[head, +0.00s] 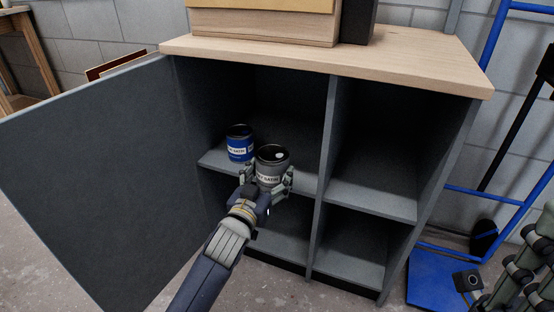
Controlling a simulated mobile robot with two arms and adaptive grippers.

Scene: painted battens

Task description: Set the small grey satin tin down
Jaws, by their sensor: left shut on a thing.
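The small grey satin tin (272,162) is upright, with a dark open-looking top and a pale label band. My left gripper (268,180) is shut around its lower part from the front. The tin is at the front edge of the upper left shelf (215,160) of a dark grey cabinet. I cannot tell whether its base touches the shelf. A blue tin (239,146) with a white label stands on that shelf, behind and left of the grey tin. Parts of my right arm (522,262) show at the lower right edge; its jaw state is unclear.
The cabinet's door (95,180) stands wide open at the left. An upright divider (325,150) separates the left compartments from the empty right ones. The shelf is clear right of the tins. A wooden box (262,27) sits on the cabinet top. A blue hand truck (440,276) stands at the right.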

